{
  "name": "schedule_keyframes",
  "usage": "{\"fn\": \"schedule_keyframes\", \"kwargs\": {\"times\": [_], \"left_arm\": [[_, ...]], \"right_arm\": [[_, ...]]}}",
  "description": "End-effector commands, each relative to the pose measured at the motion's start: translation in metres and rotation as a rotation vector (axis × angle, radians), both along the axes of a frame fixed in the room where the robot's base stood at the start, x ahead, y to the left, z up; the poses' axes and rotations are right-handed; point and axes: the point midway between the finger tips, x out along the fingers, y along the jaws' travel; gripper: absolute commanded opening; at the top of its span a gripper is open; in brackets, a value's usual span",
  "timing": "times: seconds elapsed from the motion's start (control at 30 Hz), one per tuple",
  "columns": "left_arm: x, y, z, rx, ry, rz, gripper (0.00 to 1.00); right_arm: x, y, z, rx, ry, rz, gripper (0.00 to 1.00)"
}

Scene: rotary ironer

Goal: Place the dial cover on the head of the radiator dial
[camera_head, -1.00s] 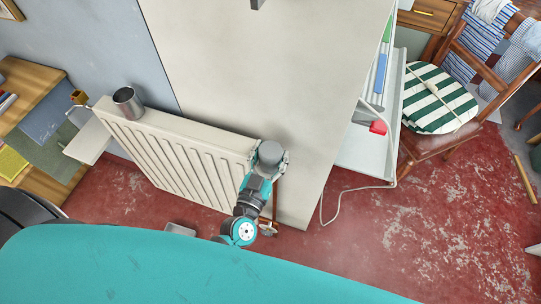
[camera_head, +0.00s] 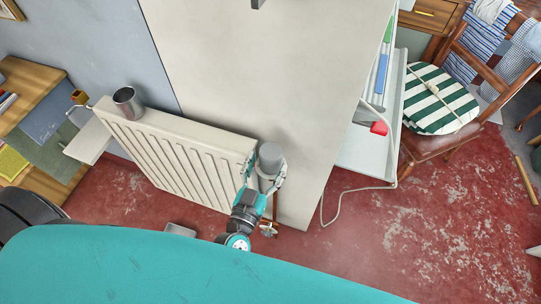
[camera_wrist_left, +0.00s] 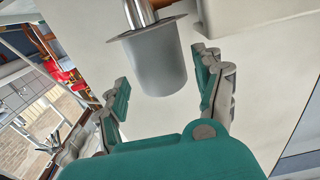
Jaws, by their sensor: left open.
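The dial cover (camera_head: 271,157) is a plain grey cylinder at the right end of the white radiator (camera_head: 190,150). In the left wrist view the cover (camera_wrist_left: 158,62) has a flat flange at its rim. A shiny metal stem (camera_wrist_left: 142,12) enters at the flange, so the cover sits over the radiator dial, whose head is hidden inside. My left gripper (camera_head: 264,176) is open at the cover. In the left wrist view my left gripper's fingers (camera_wrist_left: 161,88) stand on either side of the cover, with gaps between. My right gripper is not in view.
A dark metal cup (camera_head: 128,102) stands on the radiator's top left. A pale wall block (camera_head: 270,80) rises right behind the cover. A white shelf (camera_head: 365,150) with a cable, and a chair (camera_head: 420,143) with a striped cushion, stand at right. Red floor between is mostly clear.

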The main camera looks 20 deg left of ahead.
Motion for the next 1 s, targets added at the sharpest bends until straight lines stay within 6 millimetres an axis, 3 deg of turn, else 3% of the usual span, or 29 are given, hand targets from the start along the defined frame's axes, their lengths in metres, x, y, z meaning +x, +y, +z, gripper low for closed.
{"fn": "schedule_keyframes", "kwargs": {"times": [0.1, 0.33, 0.5, 0.77, 0.87, 0.97, 1.0], "left_arm": [[-0.03, 0.001, -0.002, 0.0, 0.004, -0.002, 0.69], [-0.069, 0.002, -0.002, 0.001, 0.003, -0.001, 0.69], [-0.081, 0.002, 0.0, 0.0, 0.0, -0.002, 0.69], [-0.082, 0.002, -0.001, 0.001, 0.002, -0.003, 0.69], [-0.082, -0.001, -0.022, 0.015, 0.041, -0.028, 0.69], [-0.086, -0.008, -0.078, 0.046, 0.153, -0.091, 0.69], [-0.09, -0.01, -0.11, 0.061, 0.22, -0.123, 0.69]], "right_arm": [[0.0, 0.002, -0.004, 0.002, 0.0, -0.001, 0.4], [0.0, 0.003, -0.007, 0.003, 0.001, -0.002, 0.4], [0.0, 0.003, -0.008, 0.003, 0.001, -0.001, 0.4], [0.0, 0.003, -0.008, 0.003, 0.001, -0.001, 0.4], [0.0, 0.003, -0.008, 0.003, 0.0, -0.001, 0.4], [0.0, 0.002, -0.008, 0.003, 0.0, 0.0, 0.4], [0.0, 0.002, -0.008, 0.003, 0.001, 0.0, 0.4]]}}
